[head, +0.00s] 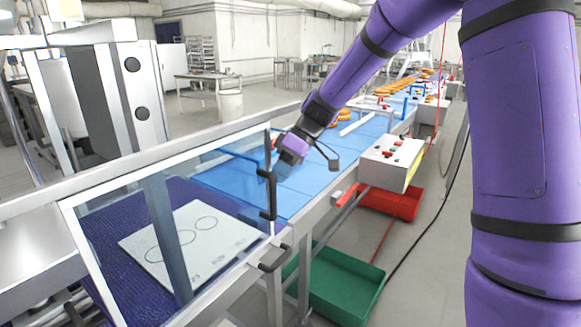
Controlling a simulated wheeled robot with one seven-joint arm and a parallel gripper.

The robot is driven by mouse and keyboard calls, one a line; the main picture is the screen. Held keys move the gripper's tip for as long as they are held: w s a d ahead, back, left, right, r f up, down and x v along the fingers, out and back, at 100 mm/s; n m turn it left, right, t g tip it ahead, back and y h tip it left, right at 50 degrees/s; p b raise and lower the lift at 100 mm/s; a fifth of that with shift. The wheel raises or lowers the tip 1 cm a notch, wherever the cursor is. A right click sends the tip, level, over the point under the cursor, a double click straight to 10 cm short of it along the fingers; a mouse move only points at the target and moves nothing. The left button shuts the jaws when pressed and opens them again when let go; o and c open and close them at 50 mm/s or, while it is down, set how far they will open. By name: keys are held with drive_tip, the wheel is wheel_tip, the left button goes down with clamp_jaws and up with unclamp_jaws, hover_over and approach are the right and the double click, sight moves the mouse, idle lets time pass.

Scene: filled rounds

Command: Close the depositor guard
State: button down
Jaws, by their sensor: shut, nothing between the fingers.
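The depositor guard is a clear panel in a pale frame (165,163) at left, beside the conveyor. A black upright handle (268,192) sits at its right edge. The panel stands roughly upright along the belt's near side; I cannot tell whether it is fully shut. My gripper (281,153) is purple and black, and is close to the handle's upper end, slightly right of it in the picture. It is shut and empty. Its fingertips are small and partly hidden, and whether they touch the handle or frame is unclear.
A blue conveyor (310,178) runs back right with orange-brown rounds (343,116). A white control box (392,160) with buttons is mounted on its near side. A green crate (345,290) and red crate (395,203) lie below. A second black handle (275,260) is on the near rail.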

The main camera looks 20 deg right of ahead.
drive_tip(key=s+a, duration=0.6)
drive_tip(key=a, duration=0.2)
drive_tip(key=s+a, duration=0.6)
drive_tip(key=a, duration=0.2)
drive_tip(key=s+a, duration=0.6)
drive_tip(key=a, duration=0.3)
drive_tip(key=shift+s, duration=0.15)
